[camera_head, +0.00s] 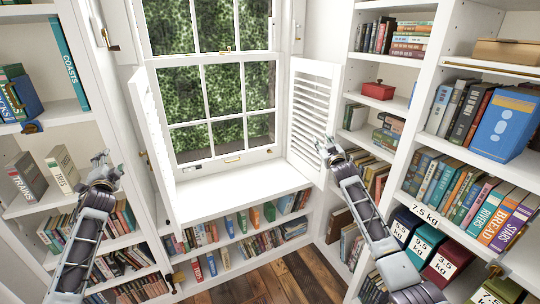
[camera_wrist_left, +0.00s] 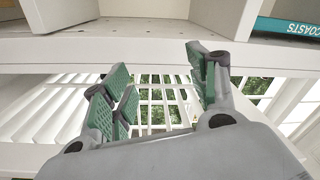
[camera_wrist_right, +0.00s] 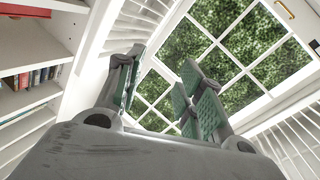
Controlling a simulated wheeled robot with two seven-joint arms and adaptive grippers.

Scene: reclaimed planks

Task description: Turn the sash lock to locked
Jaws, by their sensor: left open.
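The white sash window (camera_head: 205,60) stands at the centre of the head view. A small brass fitting (camera_head: 226,49), which looks like the sash lock, sits on its meeting rail; it is too small to tell which way its lever points. My left gripper (camera_head: 100,160) is open and empty, left of the window in front of the left bookcase; its spread fingers also show in the left wrist view (camera_wrist_left: 160,95). My right gripper (camera_head: 326,146) is open and empty before the right shutter, well away from the fitting; its fingers show apart in the right wrist view (camera_wrist_right: 160,85).
A brass pull (camera_head: 232,159) is on the window's bottom rail. The left shutter (camera_head: 150,140) and right louvred shutter (camera_head: 312,110) are folded open. The white window seat (camera_head: 235,190) is clear. Bookshelves flank both sides, with a red box (camera_head: 378,91) on the right.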

